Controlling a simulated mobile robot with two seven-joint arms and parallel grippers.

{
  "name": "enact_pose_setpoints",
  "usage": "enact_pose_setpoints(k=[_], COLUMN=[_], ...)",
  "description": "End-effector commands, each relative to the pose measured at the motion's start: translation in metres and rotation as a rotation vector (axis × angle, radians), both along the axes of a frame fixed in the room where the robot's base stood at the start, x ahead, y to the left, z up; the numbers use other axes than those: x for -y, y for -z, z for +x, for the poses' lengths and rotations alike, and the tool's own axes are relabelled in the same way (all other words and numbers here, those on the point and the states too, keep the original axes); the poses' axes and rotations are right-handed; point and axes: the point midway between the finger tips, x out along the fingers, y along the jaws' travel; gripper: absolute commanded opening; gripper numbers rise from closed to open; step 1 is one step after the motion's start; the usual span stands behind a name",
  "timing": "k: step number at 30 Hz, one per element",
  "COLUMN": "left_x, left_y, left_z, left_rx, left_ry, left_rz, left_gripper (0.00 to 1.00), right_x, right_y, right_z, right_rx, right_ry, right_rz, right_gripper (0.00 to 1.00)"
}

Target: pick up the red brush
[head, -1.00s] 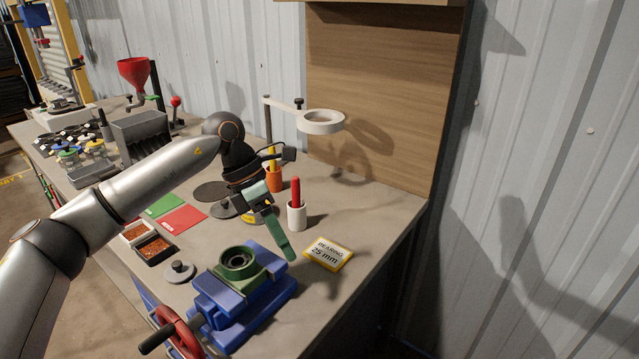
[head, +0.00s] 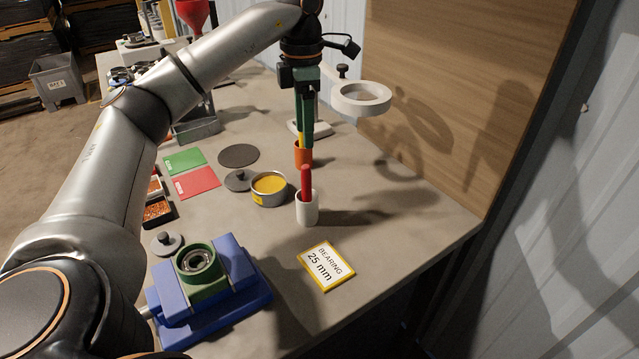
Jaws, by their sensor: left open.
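The red brush (head: 306,181) stands upright in a white cup (head: 307,208) on the workbench, right of the middle. Only its red upper part shows; the lower end is hidden in the cup. My left gripper (head: 306,143) points down with its green fingers above and behind the brush in the picture, in front of the orange cup (head: 303,155) with a yellow item in it. It is open and holds nothing that I can see. It appears apart from the red brush. My right gripper is not in view.
A blue vise (head: 232,300) holds a green block with a bearing at the front. A yellow-framed sign (head: 326,265) lies right of it. A tin of yellow stuff (head: 269,188) stands left of the white cup. A white ring magnifier (head: 360,98) overhangs at the back right.

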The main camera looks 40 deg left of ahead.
Motion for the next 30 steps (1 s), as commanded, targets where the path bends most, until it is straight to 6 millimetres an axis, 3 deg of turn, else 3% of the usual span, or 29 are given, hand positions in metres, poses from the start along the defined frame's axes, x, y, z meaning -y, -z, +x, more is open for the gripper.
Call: enact_pose_setpoints(k=[9,16,24,30], left_x=[0.0,0.001,0.002,0.002], left_y=[0.056,0.073,0.111,0.117], left_z=[-0.001,0.0,0.0,0.0], left_rx=[-0.004,-0.004,-0.001,0.0], left_ry=[0.001,0.0,0.001,0.001], left_rz=[0.0,0.0,0.0,-0.001], left_gripper=[0.61,0.61,0.61,0.61], right_x=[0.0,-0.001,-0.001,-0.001], right_y=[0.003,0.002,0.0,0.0], right_z=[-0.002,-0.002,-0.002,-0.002], right_rx=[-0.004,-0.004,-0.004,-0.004], right_ry=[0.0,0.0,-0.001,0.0], right_rz=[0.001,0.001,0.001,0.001], right_gripper=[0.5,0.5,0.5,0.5])
